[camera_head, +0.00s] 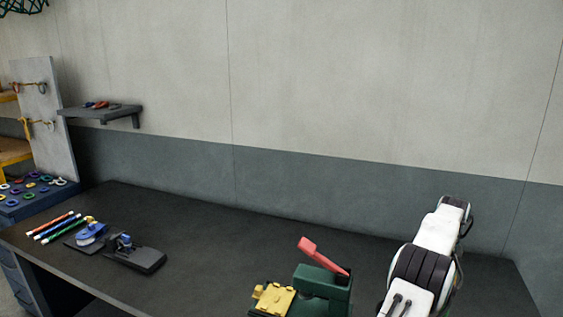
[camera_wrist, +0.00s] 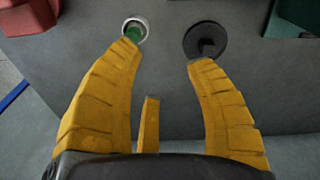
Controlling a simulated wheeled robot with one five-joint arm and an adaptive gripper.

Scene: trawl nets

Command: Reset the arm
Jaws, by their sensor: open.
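My gripper (camera_wrist: 166,50) shows in the wrist view with its yellow fingers spread apart. It is open, and nothing shows between the fingertips. Beyond the left fingertip is a pale ring with something green inside (camera_wrist: 135,29). Beyond the right fingertip is a dark round piece (camera_wrist: 205,40). My white and black arm (camera_head: 428,262) rises at the lower right of the head view. The gripper itself cannot be made out there.
A dark bench (camera_head: 210,235) runs along the wall. A green device with a red lever (camera_head: 322,285) stands left of my arm. Dark holders (camera_head: 135,254) and coloured sticks (camera_head: 55,227) lie at left. A small shelf (camera_head: 100,112) is on the wall. The bench middle is clear.

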